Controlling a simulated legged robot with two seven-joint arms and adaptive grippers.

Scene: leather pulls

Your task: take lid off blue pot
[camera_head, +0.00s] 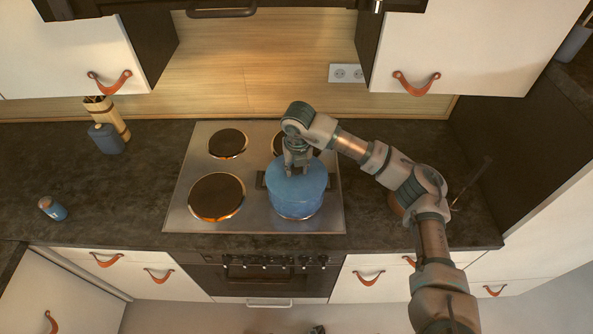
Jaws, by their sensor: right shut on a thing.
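The blue pot (297,205) stands on the front right burner of the steel cooktop. Its blue lid (300,182) is on top of it, and a dark side handle shows at the pot's left. My right gripper (298,171) points down over the middle of the lid and is shut on the lid's knob, which the fingers hide. I cannot tell any gap between lid and pot. My left gripper is not in view.
The cooktop (255,222) has other bare burners at left and behind. A blue jar (106,138) and a wooden utensil holder (107,114) stand at the back left; a small blue can (52,208) is at far left. The left counter (120,195) has free room. Cabinets hang above.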

